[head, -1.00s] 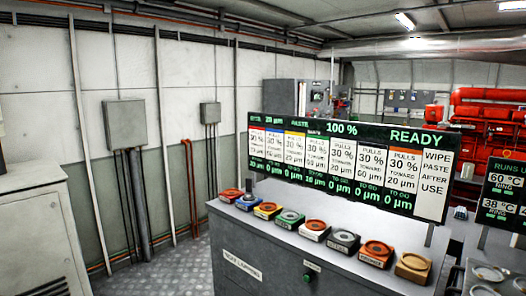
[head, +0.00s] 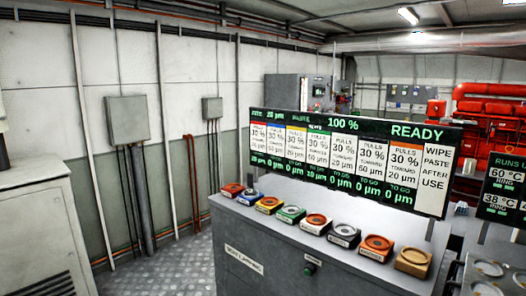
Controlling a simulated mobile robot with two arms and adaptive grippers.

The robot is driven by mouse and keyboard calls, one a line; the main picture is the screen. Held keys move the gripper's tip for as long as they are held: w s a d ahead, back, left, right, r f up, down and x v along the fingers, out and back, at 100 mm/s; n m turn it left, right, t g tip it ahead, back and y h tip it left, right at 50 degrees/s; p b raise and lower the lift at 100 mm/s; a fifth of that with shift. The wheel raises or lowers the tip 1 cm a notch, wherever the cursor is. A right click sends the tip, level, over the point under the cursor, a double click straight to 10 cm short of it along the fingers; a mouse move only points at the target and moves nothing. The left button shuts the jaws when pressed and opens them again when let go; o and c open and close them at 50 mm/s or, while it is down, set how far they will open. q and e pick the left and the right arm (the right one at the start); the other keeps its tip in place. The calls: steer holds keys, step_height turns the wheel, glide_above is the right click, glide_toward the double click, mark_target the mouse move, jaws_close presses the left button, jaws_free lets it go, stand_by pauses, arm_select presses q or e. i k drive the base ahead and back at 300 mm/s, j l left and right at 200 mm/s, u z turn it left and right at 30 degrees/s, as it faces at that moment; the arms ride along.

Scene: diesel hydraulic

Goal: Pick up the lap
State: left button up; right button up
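A row of several small square blocks with round discs on top stands along a grey cabinet top (head: 225,208). A small dark upright piece seems to stand at the blue block. I cannot tell which thing is the lap. Neither gripper is in view.
A display board (head: 345,160) reading "READY" and "100 %" stands behind the row. A grey cabinet (head: 40,235) stands at the left, with open chequered floor (head: 180,268) between. Shallow round dishes (head: 488,268) lie on a surface at the lower right.

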mark_target(250, 191)
steer(key=z, duration=0.45)
steer(key=i+j+z, duration=0.4)
steer(key=j, duration=0.2)
steer(key=j+z, duration=0.25)
steer(key=i+j+z, duration=0.2)
steer(key=j, duration=0.2)
steer(key=k+l, duration=0.05)
steer(key=k, duration=0.05)
